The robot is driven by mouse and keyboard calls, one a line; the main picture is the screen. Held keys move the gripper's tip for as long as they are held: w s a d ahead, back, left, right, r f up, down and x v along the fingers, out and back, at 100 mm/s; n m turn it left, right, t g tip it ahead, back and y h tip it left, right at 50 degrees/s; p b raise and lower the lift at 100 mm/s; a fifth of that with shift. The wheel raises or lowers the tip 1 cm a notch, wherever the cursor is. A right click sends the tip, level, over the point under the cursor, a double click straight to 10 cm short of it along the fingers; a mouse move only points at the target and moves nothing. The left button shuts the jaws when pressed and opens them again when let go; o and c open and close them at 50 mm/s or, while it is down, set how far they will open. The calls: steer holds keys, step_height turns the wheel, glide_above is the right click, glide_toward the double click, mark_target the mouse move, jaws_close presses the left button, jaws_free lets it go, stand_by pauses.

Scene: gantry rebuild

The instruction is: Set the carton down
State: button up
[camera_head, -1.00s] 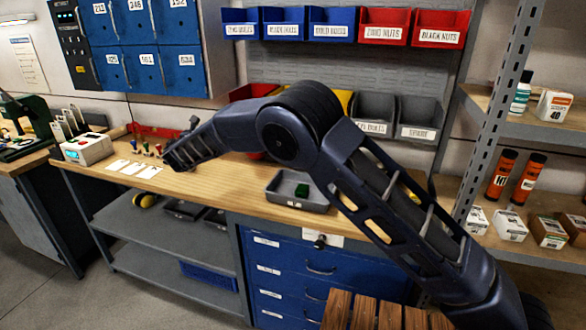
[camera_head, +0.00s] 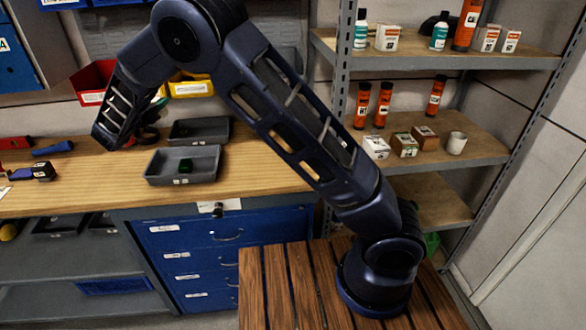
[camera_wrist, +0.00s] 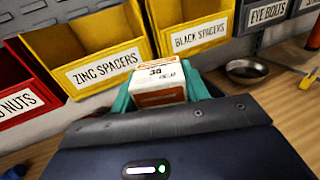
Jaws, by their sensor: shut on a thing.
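In the wrist view, my gripper (camera_wrist: 160,92) is shut on a small white and orange carton (camera_wrist: 158,78) marked "30". The carton sits between the teal fingers, its printed face towards the camera. It is in front of the yellow bins labelled "ZINC SPACERS" (camera_wrist: 95,60) and "BLACK SPACERS" (camera_wrist: 195,30). I cannot tell whether it touches the bench. In the head view, my forearm hides the carton and most of the gripper.
The wooden bench (camera_head: 70,195) holds two grey trays (camera_head: 160,178), one with a green thing in it. A round metal dish (camera_wrist: 247,70) lies to the right in the wrist view. The shelf rack (camera_head: 480,145) at right holds several cartons, orange tubes and a white cup.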

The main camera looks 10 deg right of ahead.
steer(key=s+d+m+g+h, duration=0.1)
steer(key=d+m+g+h, duration=0.5)
steer(key=d, duration=2)
steer(key=s+d+m+g+h, duration=0.2)
steer(key=s+d, duration=0.2)
steer(key=d, duration=0.6)
steer(key=s+d+m+g+h, duration=0.15)
steer(key=s+d, duration=0.35)
steer(key=d, duration=0.5)
steer(key=shift+g+h, duration=0.25)
steer(key=shift+h, duration=0.2)
steer(key=f, duration=1.9)
steer(key=shift+w+f, duration=0.2)
steer(key=o, duration=0.6)
steer(key=shift+f, duration=0.15)
steer(key=o, duration=0.5)
steer(key=shift+c, duration=0.2)
